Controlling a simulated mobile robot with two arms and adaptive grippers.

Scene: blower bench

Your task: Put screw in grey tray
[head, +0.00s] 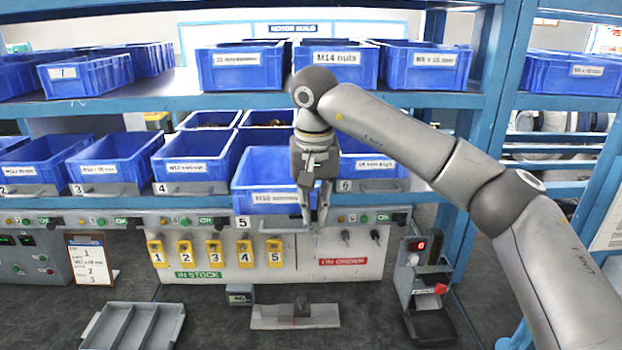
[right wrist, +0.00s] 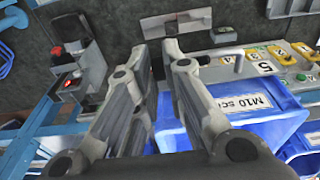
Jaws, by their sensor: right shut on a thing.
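My right gripper (head: 315,222) points down in front of the shelf, beside the pulled-out blue bin 5 (head: 262,178). It also shows in the right wrist view (right wrist: 158,45), its fingertips close together with a narrow gap. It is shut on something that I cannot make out. No screw can be clearly seen in either view. Bin 5 has a label that reads M10 and shows in the right wrist view (right wrist: 275,125). The grey tray (head: 120,318), with compartments, lies on the bench at the lower left, well away from the gripper. My left gripper is not in view.
Blue bins (head: 95,163) fill the shelves. Below is a panel with yellow numbered tags (head: 215,254). A metal plate with a block (head: 295,315) lies mid-bench. A grey holder with a red part (head: 425,290) stands at right; a clipboard (head: 90,258) stands at left.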

